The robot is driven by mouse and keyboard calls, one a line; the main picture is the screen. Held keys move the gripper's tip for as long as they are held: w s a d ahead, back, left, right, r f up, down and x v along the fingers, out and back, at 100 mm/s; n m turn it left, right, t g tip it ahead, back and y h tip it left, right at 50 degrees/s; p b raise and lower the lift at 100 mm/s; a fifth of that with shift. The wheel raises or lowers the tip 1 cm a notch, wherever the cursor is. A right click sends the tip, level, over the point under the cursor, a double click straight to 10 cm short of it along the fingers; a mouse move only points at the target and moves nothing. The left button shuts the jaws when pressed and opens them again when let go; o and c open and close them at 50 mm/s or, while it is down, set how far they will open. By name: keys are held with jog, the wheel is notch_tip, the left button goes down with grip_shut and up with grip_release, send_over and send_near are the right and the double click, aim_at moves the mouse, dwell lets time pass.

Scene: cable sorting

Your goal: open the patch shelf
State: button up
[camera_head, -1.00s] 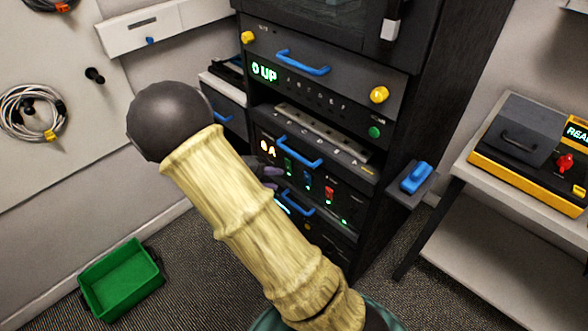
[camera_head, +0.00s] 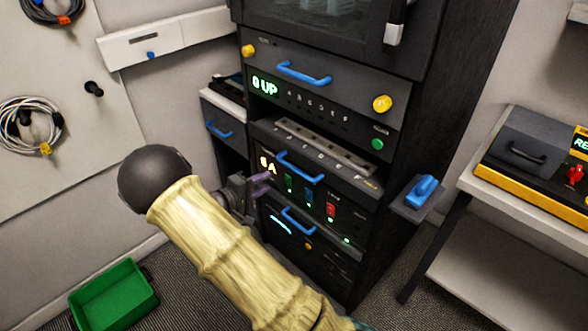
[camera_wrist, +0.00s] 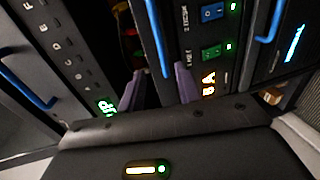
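The rack's middle unit (camera_head: 313,150), which I take to be the patch shelf, has a pale strip along its top, a blue bar handle (camera_head: 299,166), an amber display and coloured switches. Its handle also shows in the wrist view (camera_wrist: 156,35). My gripper (camera_head: 264,184) has purple-grey fingers and is at the left of this unit, just below and left of the handle. In the wrist view the fingers (camera_wrist: 161,75) are apart, with the handle's end appearing between them in the picture. Contact cannot be told. My arm hides the rack's lower left.
Above is a panel with a blue handle (camera_head: 303,74), yellow knobs and a green display. Below is another blue-handled unit (camera_head: 299,221). A small ledge with a blue object (camera_head: 423,189) juts out right. A green bin (camera_head: 113,297) stands on the floor at left.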

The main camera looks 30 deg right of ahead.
aim_at(292, 169)
jog(key=x, duration=1.3)
jog(key=shift+d, duration=0.35)
grip_shut()
